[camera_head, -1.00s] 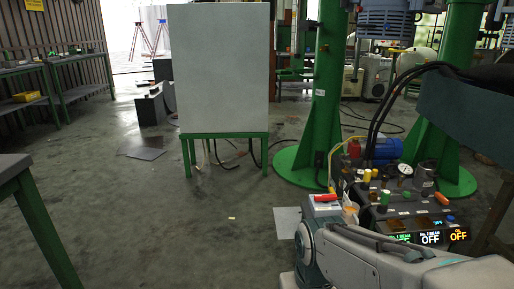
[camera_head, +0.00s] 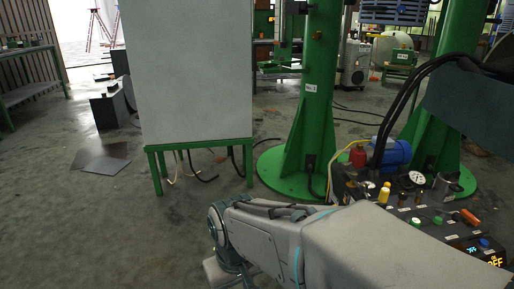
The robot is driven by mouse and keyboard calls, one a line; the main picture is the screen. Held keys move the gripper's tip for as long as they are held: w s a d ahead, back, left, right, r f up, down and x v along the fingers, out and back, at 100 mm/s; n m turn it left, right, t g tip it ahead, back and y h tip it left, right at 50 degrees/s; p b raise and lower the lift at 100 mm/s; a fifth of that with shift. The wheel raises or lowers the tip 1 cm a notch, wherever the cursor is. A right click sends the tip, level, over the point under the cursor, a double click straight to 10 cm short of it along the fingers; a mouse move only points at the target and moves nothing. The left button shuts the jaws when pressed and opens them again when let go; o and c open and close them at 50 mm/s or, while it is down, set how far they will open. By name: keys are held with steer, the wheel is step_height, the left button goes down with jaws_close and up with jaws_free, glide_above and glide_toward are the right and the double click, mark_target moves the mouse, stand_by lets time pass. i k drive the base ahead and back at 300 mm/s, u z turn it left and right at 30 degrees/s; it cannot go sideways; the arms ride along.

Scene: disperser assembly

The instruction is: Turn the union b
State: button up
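I cannot tell which part is the union b. At the right is a dark control unit (camera_head: 402,213) with several small coloured fittings on top: a yellow one (camera_head: 384,192), a green one (camera_head: 414,222), an orange one (camera_head: 470,217) and a round white gauge (camera_head: 416,178). A red part (camera_head: 360,155) and a blue motor (camera_head: 394,152) sit behind them. My arm crosses the bottom middle and right and hides the front left of the unit. My gripper is not in view.
Two green columns (camera_head: 319,100) on round floor bases stand behind the unit. A tall white panel (camera_head: 188,65) on a green frame stands left of them. Black hoses (camera_head: 400,105) arch over the unit. The grey floor at the left is mostly clear, with a dark flat plate (camera_head: 100,157) lying on it.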

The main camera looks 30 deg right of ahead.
mark_target(353, 175)
steer(key=i, duration=1.65)
steer(key=z, duration=0.8)
steer(key=i, duration=1.1)
steer(key=z, duration=1.7)
steer(key=i, duration=0.7)
steer(key=z, duration=0.6)
